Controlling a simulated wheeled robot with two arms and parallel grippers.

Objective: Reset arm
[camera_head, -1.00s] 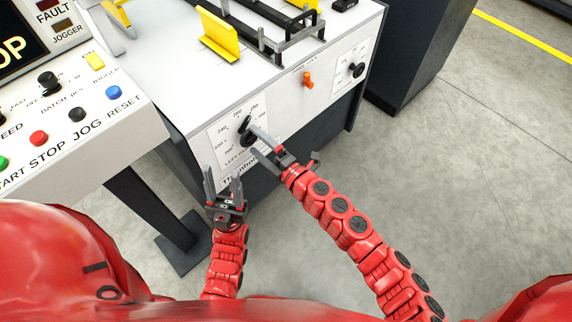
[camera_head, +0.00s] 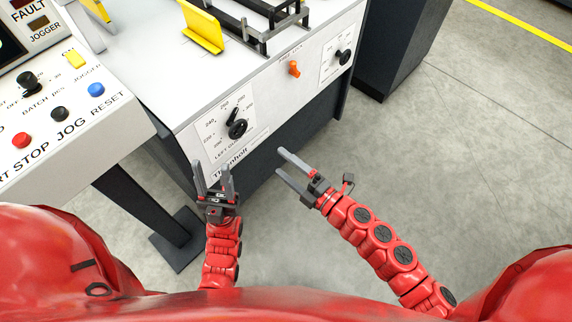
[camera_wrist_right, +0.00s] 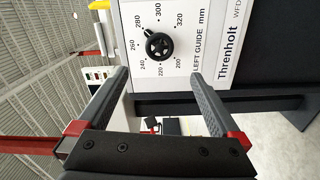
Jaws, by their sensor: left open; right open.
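My left gripper (camera_head: 212,180) is open and empty, pointing up in front of the machine's lower left front. My right gripper (camera_head: 282,164) is open and empty, apart from the machine front and to the right of the left guide knob (camera_head: 237,128). The black knob sits on a white dial plate with numbers. In the right wrist view the knob (camera_wrist_right: 159,45) shows beyond the spread fingers, with nothing between them (camera_wrist_right: 154,92).
The machine's white front also bears an orange lock knob (camera_head: 294,68) and a second black knob (camera_head: 343,57). A control panel (camera_head: 60,140) with several coloured buttons stands at the left. Grey floor (camera_head: 470,160) is clear at the right.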

